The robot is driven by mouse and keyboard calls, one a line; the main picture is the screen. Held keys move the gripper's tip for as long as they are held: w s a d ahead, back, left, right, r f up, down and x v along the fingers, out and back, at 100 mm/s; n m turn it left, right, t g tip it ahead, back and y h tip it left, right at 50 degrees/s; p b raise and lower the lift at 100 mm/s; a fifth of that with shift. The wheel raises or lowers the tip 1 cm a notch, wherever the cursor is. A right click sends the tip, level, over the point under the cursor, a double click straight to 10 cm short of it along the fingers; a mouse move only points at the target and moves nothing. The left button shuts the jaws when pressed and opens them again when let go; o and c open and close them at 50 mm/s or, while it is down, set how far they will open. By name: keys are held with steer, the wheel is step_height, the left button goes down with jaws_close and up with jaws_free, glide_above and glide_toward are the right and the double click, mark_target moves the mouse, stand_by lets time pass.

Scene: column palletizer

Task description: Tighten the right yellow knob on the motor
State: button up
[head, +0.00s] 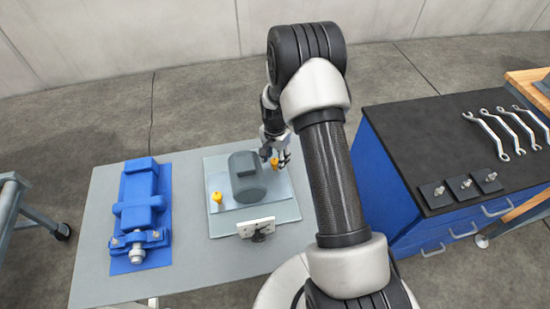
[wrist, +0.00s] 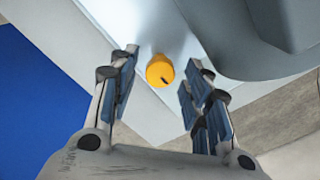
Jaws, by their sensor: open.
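The grey motor (head: 247,178) stands on a light plate (head: 222,165) on the table. The right yellow knob (head: 274,162) is beside the motor's right side. Another yellow knob (head: 216,198) is on its left side. My gripper (head: 275,157) is at the right knob, partly covering it in the head view. In the wrist view the right knob (wrist: 160,71) shows between the two open fingers of my gripper (wrist: 158,75), with a dark mark on its top. I see a gap on both sides of the knob. The motor (wrist: 265,35) fills the upper right there.
A blue machine part (head: 140,205) lies on a blue mat at the table's left. A small white panel (head: 256,227) stands in front of the motor. Right of the table (head: 190,255) is a blue cabinet (head: 372,180) with several wrenches on its black top.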

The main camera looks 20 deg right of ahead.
step_height(320, 180, up, 12)
stand_by(0.7)
stand_by(0.4)
step_height(320, 180, up, 10)
steer(key=r+n+t, duration=0.1)
steer(key=n, duration=0.2)
glide_above(275, 161)
steer(key=s+a, duration=0.3)
steer(key=s, duration=0.1)
steer(key=s+a+r+n+t, duration=0.1)
steer(key=s+a+r+n, duration=0.15)
steer(key=s+r, duration=0.4)
steer(key=s+a+r+n+t, duration=0.1)
steer(key=s+a+r+n, duration=0.1)
steer(key=s, duration=0.7)
steer(key=s+a+r+n+t, duration=0.1)
steer(key=s+a+r+n, duration=0.2)
steer(key=s, duration=0.6)
steer(key=shift+r+n+t, duration=0.3)
steer(key=shift+n, duration=0.55)
